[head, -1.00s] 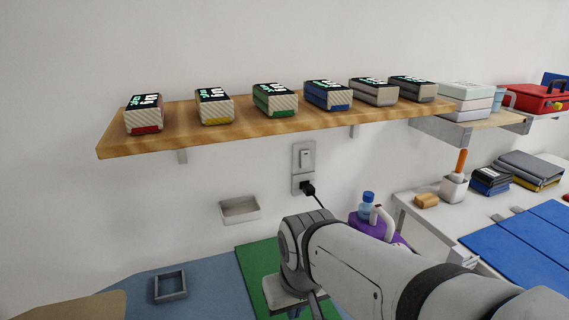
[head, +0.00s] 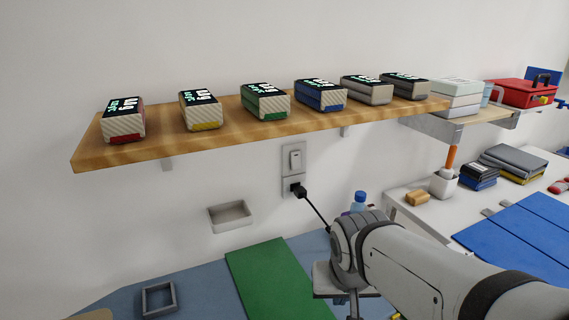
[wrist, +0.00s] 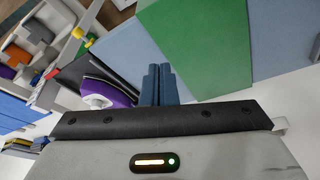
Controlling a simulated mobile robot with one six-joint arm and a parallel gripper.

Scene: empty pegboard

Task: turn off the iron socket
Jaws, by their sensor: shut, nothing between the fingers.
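The wall socket (head: 293,180) is a grey plate under the wooden shelf in the head view. A white rocker switch (head: 295,160) sits in its upper part. A black plug (head: 298,190) is in its lower part, with a cord running down to the right behind my arm. In the wrist view my gripper (wrist: 160,70) is shut and empty, its blue-grey fingers together above the blue surface. A purple iron-like object (wrist: 104,92) lies left of the fingers there. In the head view my arm is below and right of the socket, and the fingertips are hidden.
A wooden shelf (head: 170,148) with several labelled boxes juts out above the socket. A small white tray (head: 230,216) is on the wall to the lower left. A green mat (head: 275,285) lies below.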

